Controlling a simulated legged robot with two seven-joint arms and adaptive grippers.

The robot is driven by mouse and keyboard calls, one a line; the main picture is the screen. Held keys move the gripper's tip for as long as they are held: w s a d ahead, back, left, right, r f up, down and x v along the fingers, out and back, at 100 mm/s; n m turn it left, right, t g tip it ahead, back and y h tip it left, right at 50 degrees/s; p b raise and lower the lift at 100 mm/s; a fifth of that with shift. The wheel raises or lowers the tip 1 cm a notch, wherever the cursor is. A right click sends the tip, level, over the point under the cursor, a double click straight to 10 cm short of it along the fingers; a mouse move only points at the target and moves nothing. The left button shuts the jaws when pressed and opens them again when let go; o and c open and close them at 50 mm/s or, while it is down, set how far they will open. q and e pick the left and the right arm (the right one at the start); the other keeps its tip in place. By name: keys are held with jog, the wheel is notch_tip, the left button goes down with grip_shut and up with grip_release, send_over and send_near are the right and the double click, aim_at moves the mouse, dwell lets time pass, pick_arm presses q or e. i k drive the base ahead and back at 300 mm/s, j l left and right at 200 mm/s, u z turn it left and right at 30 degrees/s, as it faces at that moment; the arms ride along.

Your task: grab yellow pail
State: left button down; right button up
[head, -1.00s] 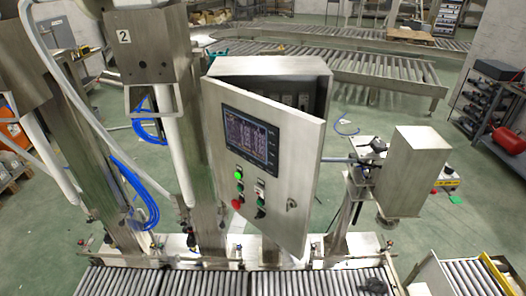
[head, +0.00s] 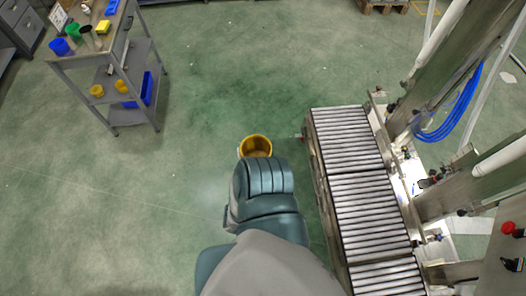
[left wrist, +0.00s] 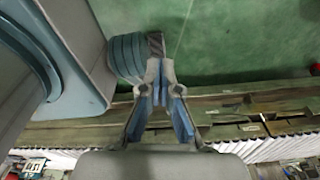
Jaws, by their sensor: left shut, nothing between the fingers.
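The yellow pail (head: 256,140) shows near the middle of the head view, its round open top facing up toward me. Its lower part is hidden behind a blue-grey part of my own body, so I cannot tell whether they touch. My left gripper (left wrist: 160,75) shows in the left wrist view, its fingers shut with nothing held. The pail does not show in that view. My right gripper is not in view.
A roller conveyor (head: 352,185) stands to the right of the pail. A grey shelf cart (head: 125,67) at upper left holds blue, green and yellow containers. The green floor (head: 130,215) left of the pail is clear.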

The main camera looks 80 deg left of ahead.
aim_at(254, 145)
jog(key=u, duration=2.85)
jog(key=z, duration=0.95)
jog(key=i+j+z, duration=0.1)
jog(key=j+z, duration=0.2)
jog(key=z, duration=0.15)
jog(key=j+z, duration=0.35)
jog(key=z, duration=0.15)
jog(key=i+j+z, duration=0.1)
jog(key=j+z, duration=0.55)
jog(key=z, duration=0.3)
jog(key=k, duration=0.05)
